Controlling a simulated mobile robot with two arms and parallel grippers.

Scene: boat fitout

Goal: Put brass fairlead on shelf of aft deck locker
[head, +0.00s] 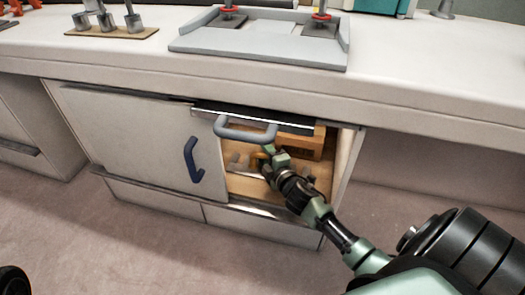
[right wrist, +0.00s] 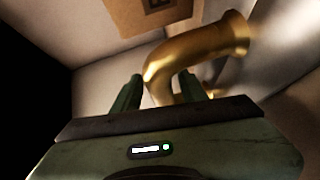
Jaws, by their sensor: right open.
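The brass fairlead (right wrist: 195,52) is a bent, shiny brass tube with a flared end, large in the right wrist view. In the head view only a small yellow piece of it (head: 259,160) shows inside the open locker (head: 235,186), beside my gripper. My right gripper (head: 273,157) reaches into the locker opening. In the right wrist view its two fingers (right wrist: 158,88) are apart, with the near end of the fairlead at or just beyond the gap. I cannot tell whether they touch it. My left gripper is not in view.
A grey handle (head: 245,130) on a raised front panel overhangs the opening. A cardboard-coloured box (head: 306,143) sits inside at the upper right. A closed door with a blue handle (head: 192,160) is on the left. The white counter (head: 420,75) lies above, carrying a grey tray (head: 260,60).

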